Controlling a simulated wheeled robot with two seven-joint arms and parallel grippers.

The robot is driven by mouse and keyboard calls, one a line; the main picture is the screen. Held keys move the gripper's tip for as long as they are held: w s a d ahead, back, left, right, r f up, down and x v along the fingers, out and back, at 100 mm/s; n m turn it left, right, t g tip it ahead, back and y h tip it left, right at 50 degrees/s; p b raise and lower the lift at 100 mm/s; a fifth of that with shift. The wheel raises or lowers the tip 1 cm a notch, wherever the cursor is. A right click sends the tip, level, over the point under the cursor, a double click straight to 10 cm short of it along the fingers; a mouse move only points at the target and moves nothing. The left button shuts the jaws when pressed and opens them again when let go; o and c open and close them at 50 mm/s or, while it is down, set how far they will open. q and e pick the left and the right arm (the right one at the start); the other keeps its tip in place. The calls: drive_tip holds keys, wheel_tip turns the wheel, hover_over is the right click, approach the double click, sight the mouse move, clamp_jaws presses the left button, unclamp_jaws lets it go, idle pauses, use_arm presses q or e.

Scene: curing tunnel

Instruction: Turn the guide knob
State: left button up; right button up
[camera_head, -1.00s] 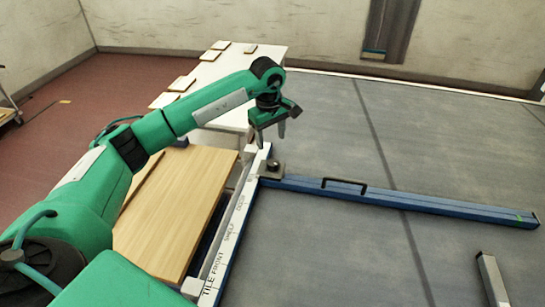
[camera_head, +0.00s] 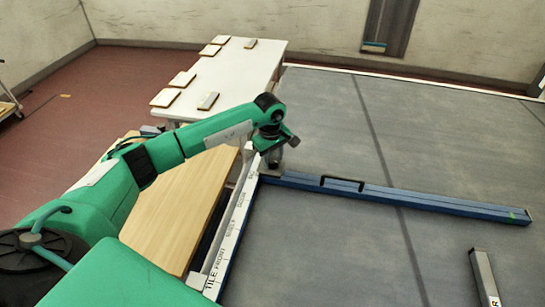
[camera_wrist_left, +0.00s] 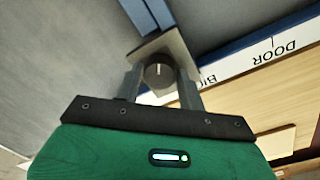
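The guide knob (camera_wrist_left: 158,75) is a dark round knob with a pale line on its face, on a grey square plate (camera_wrist_left: 177,43). In the head view the plate (camera_head: 266,174) sits where the blue guide bar (camera_head: 420,203) meets the white labelled strip (camera_head: 232,235); the knob is largely hidden by my gripper there. My left gripper (camera_head: 275,162) is over the plate. In the left wrist view its two fingers stand on either side of the knob, with narrow gaps that suggest it is open around the knob. My right gripper is not in view.
A black handle (camera_head: 343,182) stands on the guide bar. A wooden board (camera_head: 175,215) lies left of the strip. A white table (camera_head: 230,80) with several small tiles stands behind. A grey metal post (camera_head: 485,277) is at lower right. The grey surface (camera_head: 330,125) beyond the bar is clear.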

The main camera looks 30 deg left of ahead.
use_arm(q)
drive_tip(key=c, duration=0.5)
